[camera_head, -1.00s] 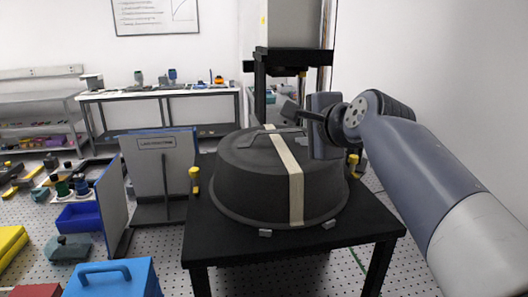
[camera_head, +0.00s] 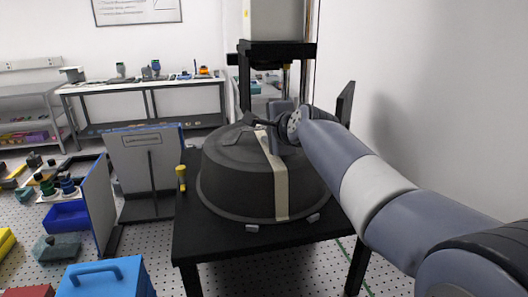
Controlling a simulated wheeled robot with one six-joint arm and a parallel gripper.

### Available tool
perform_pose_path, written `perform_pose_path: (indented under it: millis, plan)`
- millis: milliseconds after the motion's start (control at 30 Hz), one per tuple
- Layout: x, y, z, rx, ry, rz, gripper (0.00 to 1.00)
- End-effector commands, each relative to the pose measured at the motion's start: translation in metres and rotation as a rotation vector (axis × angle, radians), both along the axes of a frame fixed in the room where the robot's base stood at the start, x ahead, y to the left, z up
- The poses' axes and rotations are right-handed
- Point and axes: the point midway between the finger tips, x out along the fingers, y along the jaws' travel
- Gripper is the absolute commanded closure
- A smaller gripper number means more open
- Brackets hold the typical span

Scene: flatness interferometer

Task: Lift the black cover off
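The black cover (camera_head: 235,180) is a round, domed lid with a flat rim. It sits level on a black table (camera_head: 205,245). A beige strap (camera_head: 279,190) runs over its top and down its front. A dark flat handle (camera_head: 237,136) shows on top, left of the strap. My gripper (camera_head: 250,121) is at the top of the cover, close to the handle, reaching in from the right. Its fingers are small and dark against the cover. I cannot tell whether they are open or touch the handle. My wrist hides the cover's upper right part.
Small grey clips (camera_head: 252,228) lie at the cover's front rim. A black column frame (camera_head: 246,80) rises behind. Upright panels (camera_head: 146,165) and a blue case (camera_head: 104,280) stand left. A white wall is at right.

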Motion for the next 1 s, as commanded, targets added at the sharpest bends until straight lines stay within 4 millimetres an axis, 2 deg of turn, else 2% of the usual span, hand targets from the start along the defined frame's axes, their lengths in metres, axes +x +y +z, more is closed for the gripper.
perform_pose_path:
  millis: [167,600,1000]
  plan:
    - [0.0,0.0001,-0.0001,0.0,0.0,0.0,0.64]
    - [-0.0002,-0.0001,0.0,-0.001,0.0,0.0,0.99]
    - [-0.0003,-0.0001,0.0003,-0.001,0.0,0.0,1.0]
